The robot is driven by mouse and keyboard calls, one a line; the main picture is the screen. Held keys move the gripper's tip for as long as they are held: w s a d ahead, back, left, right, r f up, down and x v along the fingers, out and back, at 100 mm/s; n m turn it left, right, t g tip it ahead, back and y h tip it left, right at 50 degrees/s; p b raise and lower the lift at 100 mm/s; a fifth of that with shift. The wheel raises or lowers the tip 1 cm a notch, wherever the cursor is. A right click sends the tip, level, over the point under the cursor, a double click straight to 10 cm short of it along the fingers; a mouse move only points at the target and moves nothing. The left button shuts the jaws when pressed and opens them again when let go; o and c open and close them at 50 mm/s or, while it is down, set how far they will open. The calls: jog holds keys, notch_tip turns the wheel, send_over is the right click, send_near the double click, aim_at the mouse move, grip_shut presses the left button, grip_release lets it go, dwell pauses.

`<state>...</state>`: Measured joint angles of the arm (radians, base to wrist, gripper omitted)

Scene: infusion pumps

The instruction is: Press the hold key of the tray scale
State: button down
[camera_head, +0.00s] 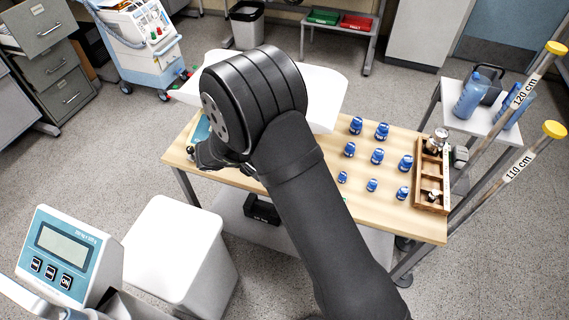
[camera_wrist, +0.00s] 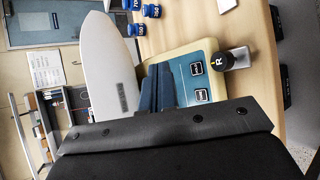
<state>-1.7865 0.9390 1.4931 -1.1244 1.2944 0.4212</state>
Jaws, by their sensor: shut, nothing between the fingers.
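The tray scale has a white pan (camera_wrist: 108,65) that also shows behind my arm in the head view (camera_head: 325,95). Its beige body carries a teal panel (camera_wrist: 184,76), of which only a sliver shows in the head view (camera_head: 201,131). Two dark square keys are visible on the panel: one (camera_wrist: 198,68) farther up and one (camera_wrist: 200,96) nearer my gripper. Their labels are too small to read. My gripper (camera_wrist: 158,88) is shut and empty, its fingertips over the panel beside the keys. Contact cannot be told. The fingers hide part of the panel.
A black knob marked R (camera_wrist: 222,62) stands beside the panel. Several blue-capped bottles (camera_head: 377,155) and a wooden rack (camera_head: 432,175) occupy the table's right side. Another scale display with three keys (camera_head: 66,255) stands at front left, by a white box (camera_head: 175,245).

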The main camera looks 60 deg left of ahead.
jog(key=shift+w+a+f, duration=0.3)
jog(key=shift+f, duration=0.7)
jog(key=shift+w+a+f, duration=0.3)
jog(key=shift+f, duration=0.7)
jog(key=shift+w+a+f, duration=0.3)
jog(key=shift+f, duration=0.7)
jog(key=shift+w+a+f, duration=0.1)
jog(key=shift+f, duration=0.3)
jog(key=shift+w+a+f, duration=0.1)
jog(key=shift+f, duration=0.2)
dwell(0.5)
jog(key=shift+s+d+r, duration=0.2)
jog(key=shift+r, duration=0.5)
jog(key=shift+s+d+r, duration=0.25)
jog(key=shift+r, duration=0.5)
jog(key=shift+s+d+r, duration=0.2)
jog(key=shift+r, duration=0.6)
jog(key=shift+s+d+r, duration=0.25)
jog(key=shift+r, duration=0.5)
